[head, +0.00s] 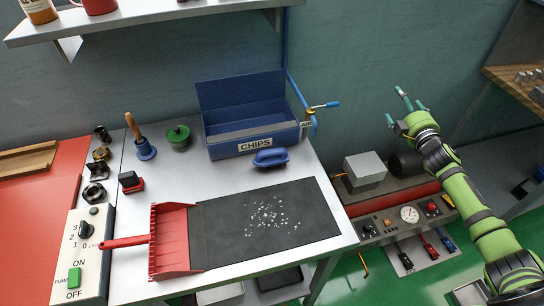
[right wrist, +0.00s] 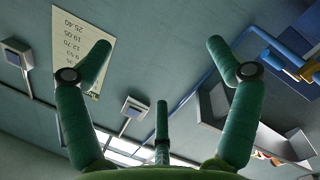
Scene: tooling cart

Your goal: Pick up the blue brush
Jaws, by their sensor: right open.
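The blue brush (head: 270,157) lies on the grey cart top, just in front of the blue bin labelled CHIPS and behind the black mat. Nothing covers it in the head view. My right gripper (head: 403,106) is open and empty, raised at the right, well apart from the brush and in front of the wall. In the right wrist view, its green fingers (right wrist: 154,75) are spread, with only wall and ceiling between them. The brush is not in the wrist view. My left gripper is not in view.
The CHIPS bin (head: 248,137) stands behind the brush. Small metal chips lie on the black mat (head: 310,230); a red dustpan (head: 170,250) is at its left. A blue pipe with a valve (head: 318,106) rises beside the bin.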

